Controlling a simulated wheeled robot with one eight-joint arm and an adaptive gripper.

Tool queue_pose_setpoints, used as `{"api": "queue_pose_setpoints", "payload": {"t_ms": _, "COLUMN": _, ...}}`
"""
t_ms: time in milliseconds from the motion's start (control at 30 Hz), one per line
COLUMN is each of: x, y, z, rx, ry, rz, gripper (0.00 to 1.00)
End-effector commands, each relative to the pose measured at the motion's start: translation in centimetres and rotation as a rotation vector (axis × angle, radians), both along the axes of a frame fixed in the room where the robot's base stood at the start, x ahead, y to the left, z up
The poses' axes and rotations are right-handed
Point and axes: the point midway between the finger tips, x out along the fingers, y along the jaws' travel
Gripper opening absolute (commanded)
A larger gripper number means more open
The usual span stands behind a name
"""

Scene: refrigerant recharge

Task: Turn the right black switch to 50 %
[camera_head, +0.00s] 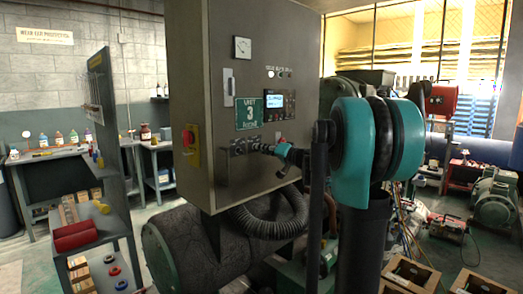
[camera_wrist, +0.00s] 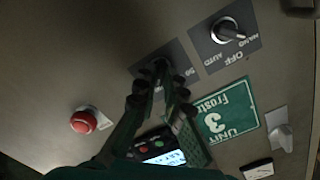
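The right black switch (camera_wrist: 161,67) sits on a dark label plate with the number 50 showing at its right side, upside down in the wrist view. My gripper (camera_wrist: 160,78) has its fingertips at this switch, one on each side and close together. Whether they press on the knob cannot be told. The fingers hide much of the knob and plate, so its setting is not readable. The left switch (camera_wrist: 229,30), marked HAND, OFF and AUTO, is uncovered beside it. In the head view, my gripper (camera_head: 279,150) reaches the front of the grey cabinet (camera_head: 222,185).
A red emergency button (camera_head: 189,138) is on the cabinet's side. A lit display (camera_head: 275,101) and a green Unit 3 sign (camera_head: 249,113) are above the switches. A thick black hose (camera_head: 270,222) hangs below. A workbench (camera_head: 45,154) stands at the left.

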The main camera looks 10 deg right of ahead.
Motion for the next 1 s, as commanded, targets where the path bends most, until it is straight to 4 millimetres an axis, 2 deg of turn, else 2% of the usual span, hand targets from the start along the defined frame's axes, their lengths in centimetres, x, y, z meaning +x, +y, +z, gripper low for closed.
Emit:
{"api": "queue_pose_setpoints", "payload": {"t_ms": 267, "x": 0.00, "y": -0.01, "z": -0.04, "rx": -0.036, "ry": -0.025, "rz": 0.001, "gripper": 0.00}}
{"api": "queue_pose_setpoints", "payload": {"t_ms": 600, "x": -0.02, "y": -0.01, "z": -0.04, "rx": -0.305, "ry": -0.221, "rz": 0.001, "gripper": 0.00}}
{"api": "queue_pose_setpoints", "payload": {"t_ms": 1000, "x": -0.02, "y": 0.00, "z": -0.06, "rx": -0.350, "ry": -0.253, "rz": 0.001, "gripper": 0.00}}
